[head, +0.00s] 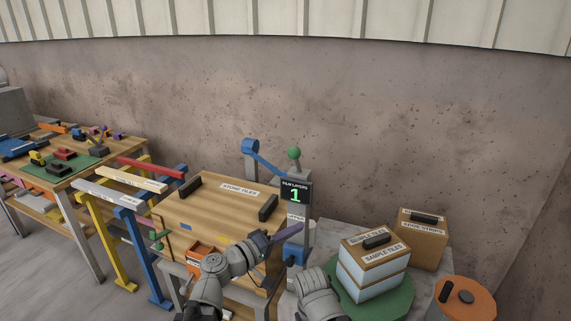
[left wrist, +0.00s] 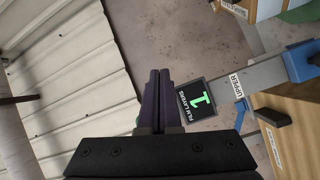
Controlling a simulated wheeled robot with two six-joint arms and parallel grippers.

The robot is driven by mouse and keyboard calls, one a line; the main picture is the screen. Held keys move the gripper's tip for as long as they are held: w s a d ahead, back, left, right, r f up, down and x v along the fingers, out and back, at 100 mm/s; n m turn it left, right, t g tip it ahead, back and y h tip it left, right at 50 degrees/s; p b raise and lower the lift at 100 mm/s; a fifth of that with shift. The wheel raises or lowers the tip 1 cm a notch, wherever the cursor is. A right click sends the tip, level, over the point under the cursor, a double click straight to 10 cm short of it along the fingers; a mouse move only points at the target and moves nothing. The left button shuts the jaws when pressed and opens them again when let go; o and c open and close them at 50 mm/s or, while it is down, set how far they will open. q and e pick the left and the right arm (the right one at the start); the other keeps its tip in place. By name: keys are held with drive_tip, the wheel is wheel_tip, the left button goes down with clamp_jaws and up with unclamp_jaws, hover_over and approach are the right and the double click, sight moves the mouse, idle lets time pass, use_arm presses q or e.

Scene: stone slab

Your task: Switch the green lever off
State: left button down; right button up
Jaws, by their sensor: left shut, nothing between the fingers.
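A grey post (head: 299,215) stands at the right end of the wooden bench. A green ball knob (head: 294,153) shows at its top, with a blue lever (head: 263,160) to its left. My left gripper (head: 298,230) has purple fingers, shut and empty, below the display and well below the green knob. Of my right arm only a grey part shows.
Sample-tile boxes (head: 374,262) stand right of the post, beside an orange-topped drum (head: 465,298). Blue and yellow trestles stand left. The wall behind the knob is bare.

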sight(290, 153)
use_arm(q)
drive_tip(key=w+a+r+n+t+y, duration=0.3)
drive_tip(key=w+a+r+n+t, duration=0.1)
drive_tip(key=a+r+n+t, duration=0.3)
drive_tip(key=shift+a, duration=1.2)
drive_tip(key=p+x, duration=0.4)
drive_tip(key=x, duration=1)
drive_tip(key=shift+p, duration=0.3)
drive_tip(key=w+r+g+p, duration=0.1)
drive_tip(key=p, duration=0.3)
drive_tip(key=w+d+r+g+y+p, duration=0.1)
drive_tip(key=w+r+p, duration=0.1)
drive_tip(key=p, duration=0.3)
drive_tip(key=shift+d+r+n+g+y, duration=0.1)
drive_tip(key=shift+r+n+g+y, duration=0.1)
drive_tip(key=shift+n+g+y, duration=0.15)
drive_tip(key=w, duration=0.1)
drive_tip(key=w+d+r+p, duration=0.1)
drive_tip(key=w, duration=0.1)
drive_tip(key=shift+w+d+r, duration=0.1)
drive_tip(key=shift+w+r, duration=0.05)
drive_tip(key=shift+a+p+x, duration=0.25)
drive_tip(key=shift+p+x, duration=0.05)
drive_tip(key=shift+x, duration=1.4)
